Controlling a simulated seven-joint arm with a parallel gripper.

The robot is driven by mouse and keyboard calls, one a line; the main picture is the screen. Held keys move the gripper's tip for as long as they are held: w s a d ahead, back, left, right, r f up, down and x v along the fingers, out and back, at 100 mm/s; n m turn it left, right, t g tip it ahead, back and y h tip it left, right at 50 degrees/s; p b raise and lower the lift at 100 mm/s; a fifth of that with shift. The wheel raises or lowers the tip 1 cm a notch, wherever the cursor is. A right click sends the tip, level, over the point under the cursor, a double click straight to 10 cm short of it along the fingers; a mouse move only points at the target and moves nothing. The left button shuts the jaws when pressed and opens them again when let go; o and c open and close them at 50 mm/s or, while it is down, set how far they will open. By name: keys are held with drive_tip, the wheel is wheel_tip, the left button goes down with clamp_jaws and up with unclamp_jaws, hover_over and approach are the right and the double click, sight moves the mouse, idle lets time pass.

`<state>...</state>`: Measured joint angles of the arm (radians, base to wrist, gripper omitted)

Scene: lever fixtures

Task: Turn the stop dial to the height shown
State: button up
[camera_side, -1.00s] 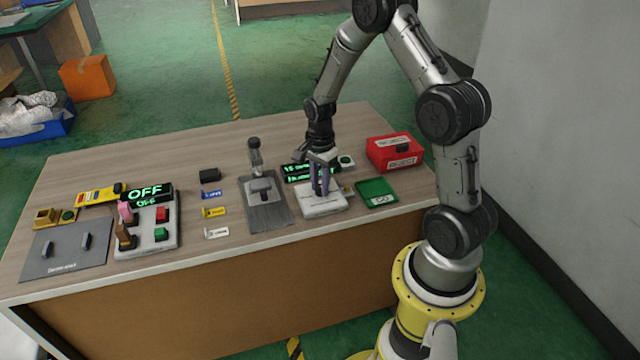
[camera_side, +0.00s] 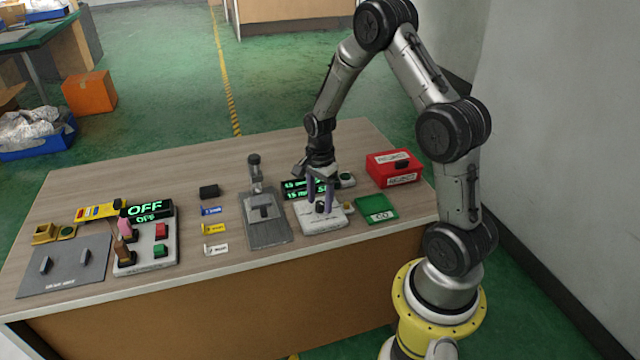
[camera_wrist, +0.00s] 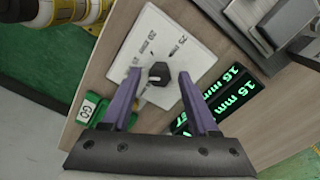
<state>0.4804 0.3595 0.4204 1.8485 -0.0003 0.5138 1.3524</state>
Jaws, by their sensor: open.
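The stop dial is a dark knob (camera_wrist: 159,73) on a pale plate (camera_wrist: 190,45) with printed marks around it, some reading like 20 and 25. In the side view the knob (camera_side: 320,207) sits on the plate (camera_side: 335,222). A black display (camera_wrist: 225,100) beside it shows "15 mm" in green on two lines; it also stands behind the plate in the side view (camera_side: 296,189). My gripper (camera_wrist: 158,88) is open, its purple fingers on either side of the knob with gaps visible. In the side view my gripper (camera_side: 320,195) is over the plate; contact cannot be told.
A green GO tray (camera_side: 391,213) and a red REJECT box (camera_side: 378,173) stand to the right. A lever fixture (camera_side: 266,230) stands close on the left. Further left are small labels, an OFF display (camera_side: 150,208) and a switch panel (camera_side: 137,262).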

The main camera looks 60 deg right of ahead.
sight(320, 203)
wheel_tip(320, 203, up, 13)
drive_tip(key=shift+r, duration=0.2)
idle(0.4)
drive_tip(key=s+a+r+n+t, duration=0.4)
drive_tip(key=a+r+n, duration=0.1)
drive_tip(key=a+r, duration=0.75)
drive_tip(key=s+a+n, duration=0.2)
drive_tip(key=s+n, duration=0.4)
drive_tip(key=n, duration=0.2)
drive_tip(key=s+a+f+n+t, duration=0.1)
drive_tip(key=s+a+n, duration=0.2)
drive_tip(key=s+n, duration=0.4)
drive_tip(key=shift+s+n+t, duration=0.25)
drive_tip(key=shift+n+t, duration=0.05)
drive_tip(key=shift+n, duration=0.2)
